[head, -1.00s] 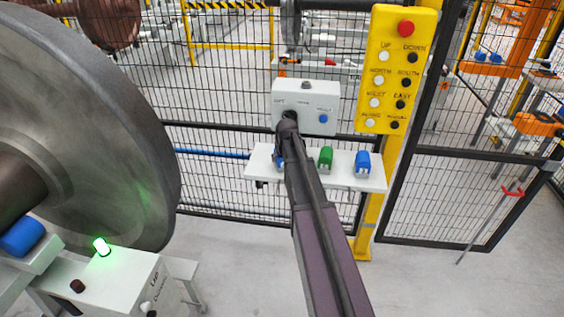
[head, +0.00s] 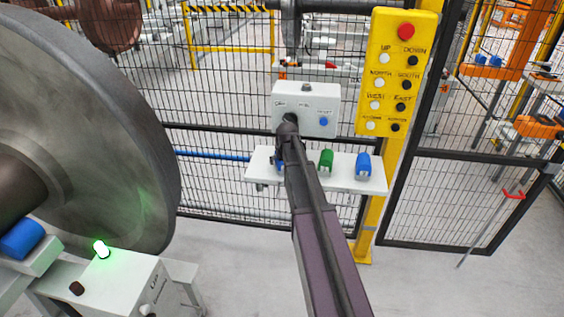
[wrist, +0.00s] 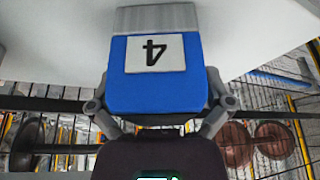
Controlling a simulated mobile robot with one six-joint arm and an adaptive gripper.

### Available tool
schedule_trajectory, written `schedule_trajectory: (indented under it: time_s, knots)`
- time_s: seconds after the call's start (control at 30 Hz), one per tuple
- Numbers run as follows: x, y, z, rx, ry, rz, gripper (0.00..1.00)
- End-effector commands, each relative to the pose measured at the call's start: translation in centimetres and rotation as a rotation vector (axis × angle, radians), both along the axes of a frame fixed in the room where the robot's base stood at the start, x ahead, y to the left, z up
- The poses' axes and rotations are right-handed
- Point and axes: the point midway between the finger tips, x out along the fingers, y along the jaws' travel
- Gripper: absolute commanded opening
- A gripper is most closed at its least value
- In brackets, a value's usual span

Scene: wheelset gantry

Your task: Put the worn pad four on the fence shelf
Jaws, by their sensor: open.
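The worn pad four (wrist: 157,85) is a blue block with a grey end and a white label reading 4, upside down in the wrist view. It is at the white fence shelf (head: 343,179); in the head view only a blue sliver of it (head: 279,163) shows beside my arm. My gripper (wrist: 161,103) is open, with one finger on each side of the pad. I cannot tell whether the fingers still touch it. In the head view my gripper (head: 284,158) is over the left part of the shelf, mostly hidden by my arm.
A green pad (head: 326,160) and another blue pad (head: 363,166) stand on the shelf to the right. A grey control box (head: 306,108) is just above, on the mesh fence. A yellow button panel (head: 397,70) is at right; a large wheel (head: 90,130) is at left.

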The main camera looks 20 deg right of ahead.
Motion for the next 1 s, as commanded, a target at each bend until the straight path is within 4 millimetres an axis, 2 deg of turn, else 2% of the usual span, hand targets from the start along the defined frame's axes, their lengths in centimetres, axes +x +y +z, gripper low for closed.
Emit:
schedule_trajectory:
  time_s: [0.37,1.0]
  knots:
    - [-0.3,0.1,1.2,0.0,0.0,0.0,1.0]
    - [-2.4,0.3,6.3,0.0,0.0,-0.001,1.0]
